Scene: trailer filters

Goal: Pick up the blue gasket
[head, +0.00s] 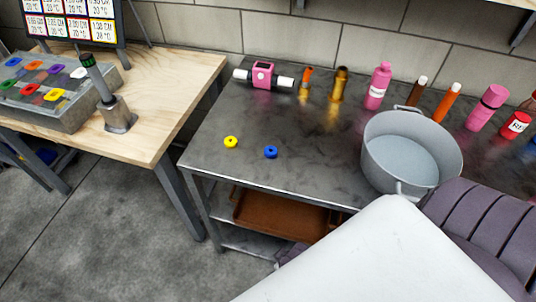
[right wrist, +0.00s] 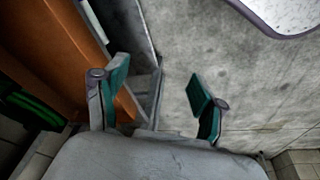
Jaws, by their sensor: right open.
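The blue gasket (head: 270,152) is a small ring lying flat on the dark metal table (head: 310,165), near its front edge, in the head view. A similar yellow gasket (head: 231,142) lies a little to its left, apart from it. My right gripper (right wrist: 160,85) shows in the right wrist view with its two teal-padded fingers spread wide and nothing between them. No gasket shows in that view. My left gripper is not in view, and neither gripper shows near the blue gasket in the head view.
A grey pot (head: 410,150) stands to the right of the gaskets. A pink device (head: 264,76), several bottles and a brass fitting (head: 338,84) line the back. A wooden table (head: 165,75) with a parts case (head: 60,120) stands at the left. The table around the gaskets is clear.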

